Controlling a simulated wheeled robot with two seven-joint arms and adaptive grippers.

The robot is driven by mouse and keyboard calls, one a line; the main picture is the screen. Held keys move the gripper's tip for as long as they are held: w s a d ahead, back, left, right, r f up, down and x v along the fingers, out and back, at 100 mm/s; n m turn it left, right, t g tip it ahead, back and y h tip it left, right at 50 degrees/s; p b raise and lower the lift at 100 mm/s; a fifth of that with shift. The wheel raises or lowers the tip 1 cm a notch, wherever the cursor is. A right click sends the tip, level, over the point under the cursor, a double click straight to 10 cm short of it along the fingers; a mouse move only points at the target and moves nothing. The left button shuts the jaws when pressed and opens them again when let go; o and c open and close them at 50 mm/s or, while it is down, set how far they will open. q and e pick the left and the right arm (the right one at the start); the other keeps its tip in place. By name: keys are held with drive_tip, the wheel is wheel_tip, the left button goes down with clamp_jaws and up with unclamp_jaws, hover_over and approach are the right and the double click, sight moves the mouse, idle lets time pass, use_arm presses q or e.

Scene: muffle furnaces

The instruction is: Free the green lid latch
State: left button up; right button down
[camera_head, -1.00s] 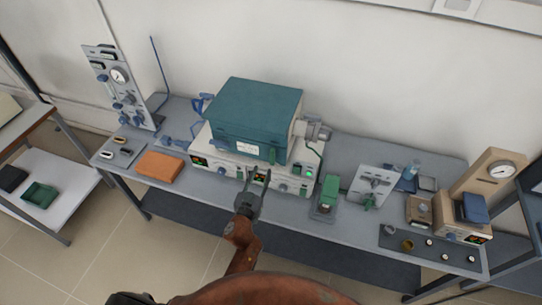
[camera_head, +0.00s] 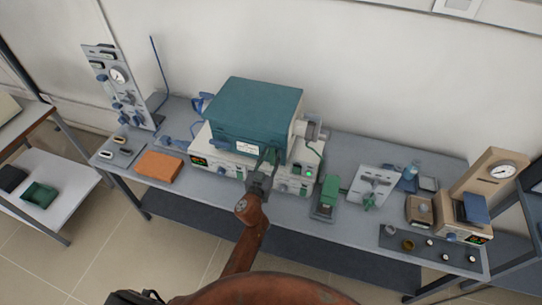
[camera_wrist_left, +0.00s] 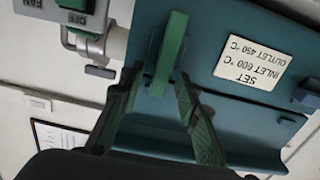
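The teal furnace (camera_head: 255,106) stands on a white control base on the bench. Its green lid latch (camera_wrist_left: 170,52) shows as an upright bar on the teal front in the left wrist view, beside a white label with set temperatures. In the head view the latch (camera_head: 270,154) is partly covered by my gripper. My left gripper (camera_head: 264,168) is at the furnace front. In the left wrist view its two fingers (camera_wrist_left: 158,85) are spread, with the latch's lower end between or just beyond the tips; contact cannot be told. My right gripper is not in view.
An orange block (camera_head: 160,165) lies left of the furnace. A gauge panel (camera_head: 120,85) stands at the far left. A green device (camera_head: 325,197) and a grey valve panel (camera_head: 372,186) stand to the right. Bare bench is narrow in front of the furnace.

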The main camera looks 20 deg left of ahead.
use_arm(q)
drive_tip(key=shift+c, duration=0.5)
clamp_jaws()
drive_tip(key=m, duration=0.3)
drive_tip(key=shift+d+f+b, duration=0.15)
drive_tip(key=shift+d+b, duration=0.2)
drive_tip(key=shift+d, duration=0.05)
drive_tip(key=shift+s+d+f+m+b, duration=0.1)
drive_tip(key=shift+d+f+m+b, duration=0.4)
drive_tip(key=shift+m, duration=2)
drive_tip(key=shift+w+d+f+m+b, duration=0.15)
drive_tip(key=shift+f+m+b, duration=0.45)
drive_tip(key=shift+m, duration=1.9)
drive_tip(key=shift+s+d+f+m+b, duration=0.15)
drive_tip(key=shift+d+f+m+b, duration=0.4)
drive_tip(key=shift+m, duration=1.95)
drive_tip(key=shift+a+r, duration=0.15)
drive_tip(key=shift+r, duration=0.1)
